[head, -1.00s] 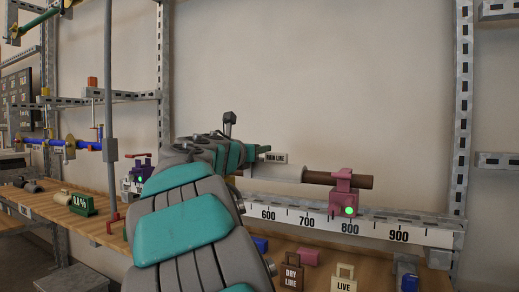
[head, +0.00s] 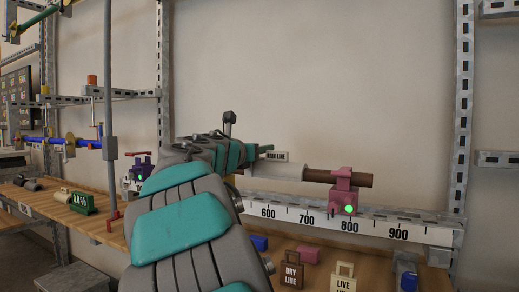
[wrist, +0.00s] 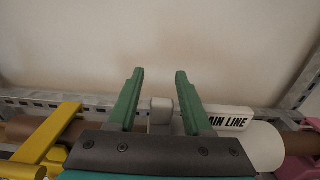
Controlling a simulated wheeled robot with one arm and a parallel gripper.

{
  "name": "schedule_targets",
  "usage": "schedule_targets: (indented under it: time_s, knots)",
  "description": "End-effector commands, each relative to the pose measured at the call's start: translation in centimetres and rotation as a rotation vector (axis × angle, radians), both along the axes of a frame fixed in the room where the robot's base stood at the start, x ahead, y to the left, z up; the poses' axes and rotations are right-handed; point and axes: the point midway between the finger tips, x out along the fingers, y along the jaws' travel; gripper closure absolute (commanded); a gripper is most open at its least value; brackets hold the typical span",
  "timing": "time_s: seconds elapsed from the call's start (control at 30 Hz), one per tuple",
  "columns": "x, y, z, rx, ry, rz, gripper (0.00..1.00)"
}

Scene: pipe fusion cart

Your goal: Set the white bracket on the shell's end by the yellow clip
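My gripper (wrist: 158,75) is open, with two green fingers standing apart in the wrist view. A small whitish block (wrist: 161,112), perhaps the white bracket, shows between the fingers with a gap on each side. Its lower part is hidden by my gripper body. The yellow clip (wrist: 52,142) sits around the brown pipe to the left. A white sleeve (wrist: 262,147), seemingly the shell, covers the pipe to the right; its end towards the yellow clip is hidden. In the head view the white sleeve (head: 275,173) lies just below my gripper (head: 265,149).
A pink clamp (head: 343,194) with a green light holds the brown pipe (head: 363,181) on the right. A MAIN LINE tag (wrist: 229,119) is beside the right finger. A numbered rail (head: 375,227) runs below, above a wooden shelf with tags. The wall behind is bare.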

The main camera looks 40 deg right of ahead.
Motion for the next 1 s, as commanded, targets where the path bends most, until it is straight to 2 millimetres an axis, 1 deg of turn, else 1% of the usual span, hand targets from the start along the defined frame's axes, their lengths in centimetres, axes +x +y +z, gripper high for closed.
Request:
schedule_targets:
  time_s: [0.03,0.07,0.57,0.63,0.93,1.0]
  knots:
    - [0.0,0.0,0.0,0.000,0.000,0.000,0.43]
    - [0.0,0.0,0.0,0.000,0.000,0.000,0.39]
    - [0.1,0.1,0.3,0.000,-0.002,0.002,0.39]
    - [0.1,0.1,0.7,0.000,-0.003,0.004,0.39]
    - [0.0,0.0,5.1,0.000,-0.001,-0.001,0.39]
    - [0.0,0.0,5.7,-0.001,0.001,-0.001,0.39]
